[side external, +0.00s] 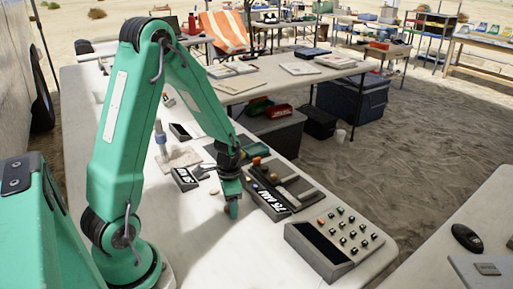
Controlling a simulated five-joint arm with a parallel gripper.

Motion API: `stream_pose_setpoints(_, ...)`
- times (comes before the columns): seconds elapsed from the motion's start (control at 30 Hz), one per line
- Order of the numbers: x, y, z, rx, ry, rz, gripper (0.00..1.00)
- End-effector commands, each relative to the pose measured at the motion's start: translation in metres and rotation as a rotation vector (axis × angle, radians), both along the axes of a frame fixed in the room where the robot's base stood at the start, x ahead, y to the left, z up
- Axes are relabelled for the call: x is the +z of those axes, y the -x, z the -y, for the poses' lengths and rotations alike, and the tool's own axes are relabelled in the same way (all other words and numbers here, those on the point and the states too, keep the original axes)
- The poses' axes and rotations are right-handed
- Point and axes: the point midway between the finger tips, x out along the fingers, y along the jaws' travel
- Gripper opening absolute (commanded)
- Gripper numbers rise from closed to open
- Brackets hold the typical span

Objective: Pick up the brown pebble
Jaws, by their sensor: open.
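My gripper (232,208) points down close above the pale table (205,250), left of a dark labelled tray. Its jaws are small and partly merged in this view, with nothing visibly held. A small orange-brown lump (257,161) shows behind the gripper, by the far end of the dark tray; I cannot tell if it is the brown pebble. A small pale object (214,192) lies on the table just left of the gripper. No other brown pebble can be made out, and the gripper may hide part of the table.
The dark tray (296,207) with a white label and several pieces lies right of the gripper. A box with a sloped dark panel and several buttons (318,252) stands at front right. Another labelled black tray (183,179) lies to the left. The table's front middle is clear.

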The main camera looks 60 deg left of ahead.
Motion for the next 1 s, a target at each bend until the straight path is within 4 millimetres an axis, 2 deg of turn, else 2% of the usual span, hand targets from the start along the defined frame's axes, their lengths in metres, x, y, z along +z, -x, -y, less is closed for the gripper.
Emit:
stream_pose_setpoints(0.27,0.0003,0.0000,-0.0001,0.000,0.000,0.000,0.58)
stream_pose_setpoints(0.5,0.0003,0.0000,-0.0001,0.000,0.000,0.000,0.11)
stream_pose_setpoints(1.0,0.0034,-0.0003,-0.0001,0.000,0.000,0.000,0.10)
